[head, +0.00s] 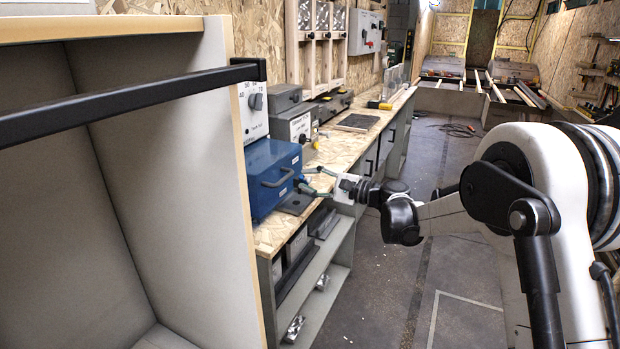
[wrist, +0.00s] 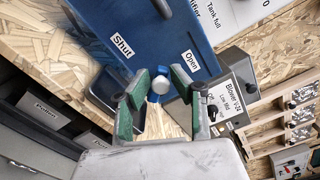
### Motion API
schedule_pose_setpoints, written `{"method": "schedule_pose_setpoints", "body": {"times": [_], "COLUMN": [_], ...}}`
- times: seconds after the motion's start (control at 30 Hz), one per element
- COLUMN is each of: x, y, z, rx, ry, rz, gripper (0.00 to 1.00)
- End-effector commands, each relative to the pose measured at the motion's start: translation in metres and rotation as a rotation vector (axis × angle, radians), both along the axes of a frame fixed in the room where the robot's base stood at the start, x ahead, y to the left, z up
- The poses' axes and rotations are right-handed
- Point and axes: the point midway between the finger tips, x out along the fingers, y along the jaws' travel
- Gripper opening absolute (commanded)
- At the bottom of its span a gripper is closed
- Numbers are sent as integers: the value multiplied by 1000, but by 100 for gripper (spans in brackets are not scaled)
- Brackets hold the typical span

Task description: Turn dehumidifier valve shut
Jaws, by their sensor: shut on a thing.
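The blue dehumidifier box (head: 272,178) stands on the workbench in the head view, with a handle on its front. In the wrist view its blue face (wrist: 140,30) carries a "Shut" label (wrist: 122,46) and an "Open" label (wrist: 191,61). The valve handle (wrist: 160,83), blue with a pale rounded end, shows between my green fingertips, below and between the two labels. My gripper (wrist: 160,88) is shut on this handle. In the head view my gripper (head: 316,181) reaches the box's front from the right; the handle is too small there to read its angle.
A grey blower box (head: 297,128) stands behind the dehumidifier on the bench (head: 345,146); it also shows in the wrist view (wrist: 233,92). A cabinet with a black bar (head: 130,103) fills the near left. Shelves (head: 320,262) lie below the bench. The aisle floor (head: 400,280) is clear.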

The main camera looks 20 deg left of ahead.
Motion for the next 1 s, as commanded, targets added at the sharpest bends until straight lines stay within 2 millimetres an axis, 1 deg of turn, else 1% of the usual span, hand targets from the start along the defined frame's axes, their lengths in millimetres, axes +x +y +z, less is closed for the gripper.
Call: {"method": "schedule_pose_setpoints", "body": {"times": [0.03,0.6,0.8,1.0], "x": [2,-7,-9,-9], "y": [-2,-1,-1,-1], "z": [0,-15,-20,-23], "rx": [-3,-66,-85,-97], "ry": [-42,-571,-724,-832], "rz": [-8,-8,-9,-9], "gripper": [0,0,0,0]}}
